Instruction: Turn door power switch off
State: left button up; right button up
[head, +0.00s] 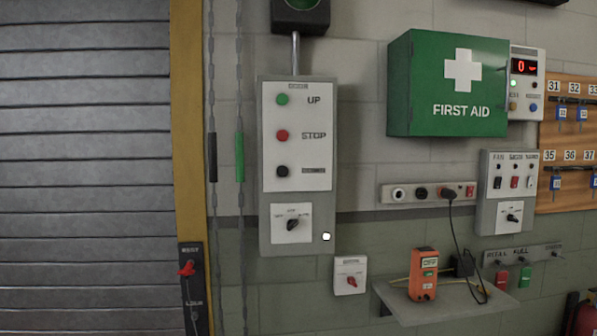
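A grey door control panel (297,165) hangs on the wall beside the shutter. It has a green UP button (282,99), a red STOP button (282,135) and a black lower button (282,171). Below them is a black rotary knob (292,224) on a white plate, its pointer tilted toward the upper right. A small white box with a red rotary knob (351,281) is mounted just below and right of the panel. Its label is too small to read, so I cannot tell whether it is the door power switch. Neither gripper is in view.
A grey roller shutter (85,170) fills the left, with a yellow frame and hanging chains (240,205). A red lever (187,268) sits lower left. A shelf (445,300) juts out at lower right, holding an orange device (423,275). A first aid box (448,85) projects above.

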aim_at(291, 224)
jog(key=u, duration=1.35)
jog(key=k, duration=0.75)
jog(key=z, duration=1.15)
jog(key=i, duration=0.5)
jog(key=u, duration=0.05)
jog(key=k, duration=0.65)
jog(key=z, duration=0.65)
jog(key=i, duration=1.75)
jog(key=u, duration=0.65)
